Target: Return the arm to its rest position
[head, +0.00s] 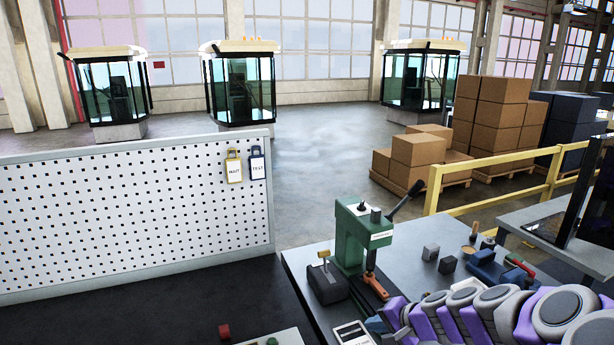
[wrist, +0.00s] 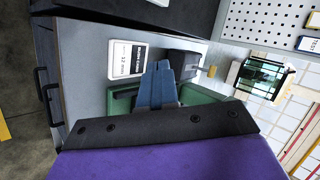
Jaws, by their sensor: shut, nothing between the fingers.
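My arm, purple and grey, reaches in from the lower right of the head view, low over the grey workbench (head: 310,268). My gripper (wrist: 160,68) shows in the wrist view as two blue fingers closed together with nothing between them. In the head view its blue end (head: 376,324) is at the bottom, beside a white card (head: 352,334) and below a green press (head: 350,238). In the wrist view the fingers overlap the green press body (wrist: 196,94) and lie between the card (wrist: 126,59) and a dark block (wrist: 184,57). I cannot tell whether they touch anything.
The bench holds an orange-handled tool (head: 376,286), small grey blocks (head: 430,251) and a blue vise-like tool (head: 492,265). A white pegboard (head: 130,215) with two tags stands left. A yellow rail (head: 500,160) and stacked boxes (head: 490,110) are behind. Open floor (head: 330,160) lies beyond.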

